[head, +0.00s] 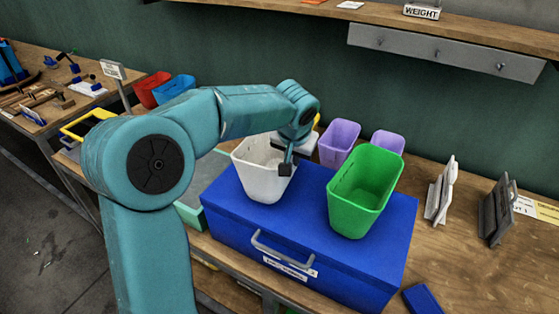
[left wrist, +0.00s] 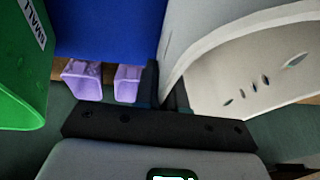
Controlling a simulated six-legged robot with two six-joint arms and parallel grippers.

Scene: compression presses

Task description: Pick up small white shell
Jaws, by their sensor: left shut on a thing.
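The small white shell (head: 262,186) is an open, tapered, bin-like piece on top of the blue box (head: 280,235), at its left end. Its mouth faces up. My left gripper (head: 287,166) reaches down over its right side and is shut on its rim. In the left wrist view the white shell (left wrist: 240,28) fills the upper right, with small slots in its inner wall. The left gripper's dark fingers (left wrist: 164,92) sit at its edge there. I cannot tell whether its base touches the box. My right gripper is not in view.
A green bin (head: 362,200) stands close to the right on the blue box. Purple bins (head: 339,142) stand behind. A white upright piece (head: 440,192) and a dark one (head: 497,212) stand farther right on the wooden bench.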

